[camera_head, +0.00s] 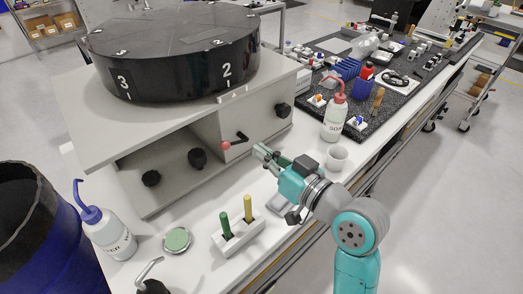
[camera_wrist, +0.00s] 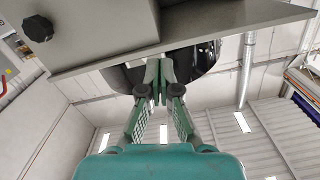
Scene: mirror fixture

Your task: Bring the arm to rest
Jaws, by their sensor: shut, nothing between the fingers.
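My arm reaches in from the lower right of the head view. My gripper (camera_head: 262,152) is shut and empty, in front of the grey fixture cabinet (camera_head: 206,128). Its tip lies just right of the red-knobbed lever (camera_head: 227,145) in the head view; I cannot tell whether they touch. The wrist view shows my gripper (camera_wrist: 158,68) with its fingertips together, below the cabinet's overhanging top (camera_wrist: 105,57). A black drum (camera_head: 175,50) with numbered sections sits on the cabinet.
A white cup (camera_head: 337,158) and a red-capped bottle (camera_head: 335,118) stand close to my gripper. A rack (camera_head: 237,236) with green and yellow handles, a round tin (camera_head: 177,240) and a blue-capped bottle (camera_head: 106,232) stand at the front. Open floor (camera_head: 450,200) lies to the right.

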